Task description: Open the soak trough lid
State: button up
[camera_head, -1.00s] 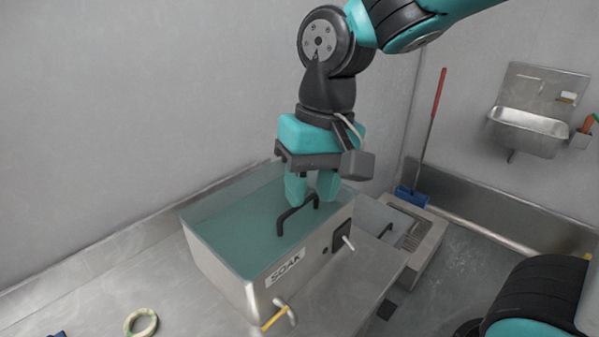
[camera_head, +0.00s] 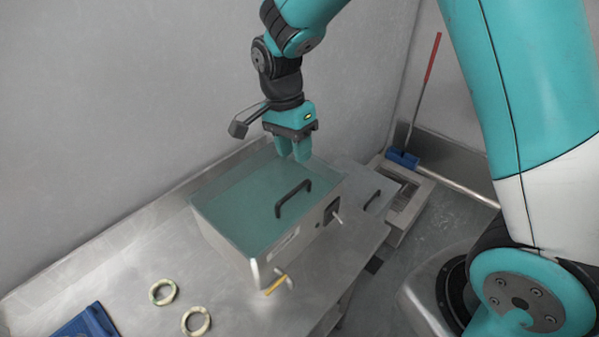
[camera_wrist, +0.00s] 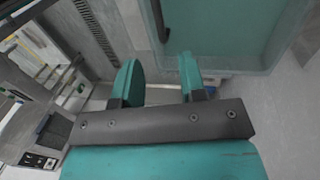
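The soak trough (camera_head: 240,258) is a steel box on the bench. Its translucent teal lid (camera_head: 235,205) lies flat across the top, looking shut. A dark arched handle (camera_head: 293,198) stands on the lid near its right side. My gripper (camera_head: 293,158) points down near the trough's back right edge, behind the handle and apart from it. In the wrist view the two teal fingers (camera_wrist: 160,78) are spread with nothing between them. There the lid (camera_wrist: 230,30) fills the upper right, and part of the handle (camera_wrist: 160,20) shows left of it.
A dark plate with a pale lever (camera_head: 333,213) and a yellow-handled tap (camera_head: 277,285) project from the trough. Two pale rings (camera_head: 163,292) and a blue object (camera_head: 88,322) lie on the bench (camera_head: 130,260). A wall rises close behind. A red-handled, blue-headed tool (camera_head: 405,157) stands at back right.

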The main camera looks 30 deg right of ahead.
aim_at(301, 184)
jog(key=f, duration=0.2)
jog(key=s+f+p, duration=0.1)
jog(key=f, duration=0.4)
jog(key=shift+s+d+f, duration=0.15)
jog(key=shift+s+d, duration=0.05)
jog(key=shift+d, duration=0.1)
grip_shut()
